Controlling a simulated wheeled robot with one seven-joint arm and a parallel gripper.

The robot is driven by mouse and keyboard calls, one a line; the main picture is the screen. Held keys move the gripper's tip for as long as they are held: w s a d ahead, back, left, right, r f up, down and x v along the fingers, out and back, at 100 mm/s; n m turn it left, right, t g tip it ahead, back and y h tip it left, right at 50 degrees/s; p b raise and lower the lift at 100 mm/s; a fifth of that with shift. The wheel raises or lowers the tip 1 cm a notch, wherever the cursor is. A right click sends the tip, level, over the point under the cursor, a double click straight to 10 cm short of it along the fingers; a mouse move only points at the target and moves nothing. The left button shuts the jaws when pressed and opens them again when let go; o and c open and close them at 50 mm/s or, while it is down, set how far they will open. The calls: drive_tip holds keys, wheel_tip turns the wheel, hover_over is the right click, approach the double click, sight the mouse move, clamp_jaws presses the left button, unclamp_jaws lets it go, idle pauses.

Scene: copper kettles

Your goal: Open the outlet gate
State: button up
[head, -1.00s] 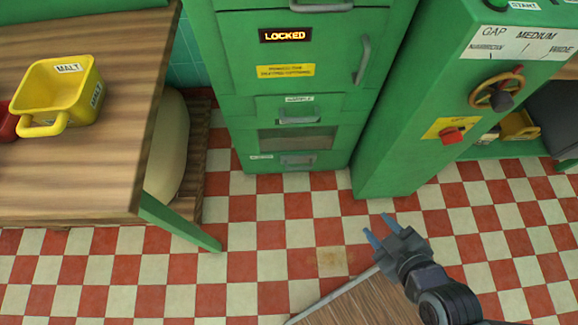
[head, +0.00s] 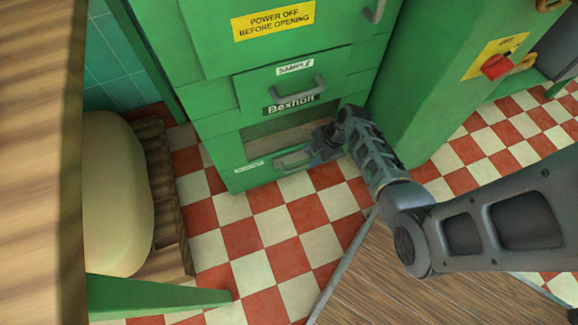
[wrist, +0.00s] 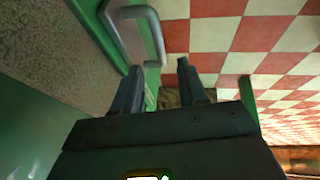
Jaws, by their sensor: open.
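The outlet gate is the low green panel (head: 235,180) at the foot of the green cabinet, with a small white label whose text is too small to read. Its grey bar handle (head: 290,162) also shows at the upper left of the wrist view (wrist: 156,38). My gripper (head: 310,156) is beside the right end of this handle, low near the floor. In the wrist view my open fingers (wrist: 158,72) point at the handle, whose near end lies ahead of the gap between them. I see no grip on it. The arm partly hides the panel's right side.
Above is the SAMPLE drawer with its own handle (head: 300,90). A green column with a red knob (head: 496,66) stands close on the right. A sack (head: 118,195) and a table leg (head: 165,298) are at left.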

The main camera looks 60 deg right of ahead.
sight(299, 167)
drive_tip(key=b+x, duration=0.3)
drive_tip(key=x, duration=0.5)
drive_tip(key=shift+w, duration=0.1)
drive_tip(key=shift+r, duration=0.1)
clamp_jaws()
idle(0.4)
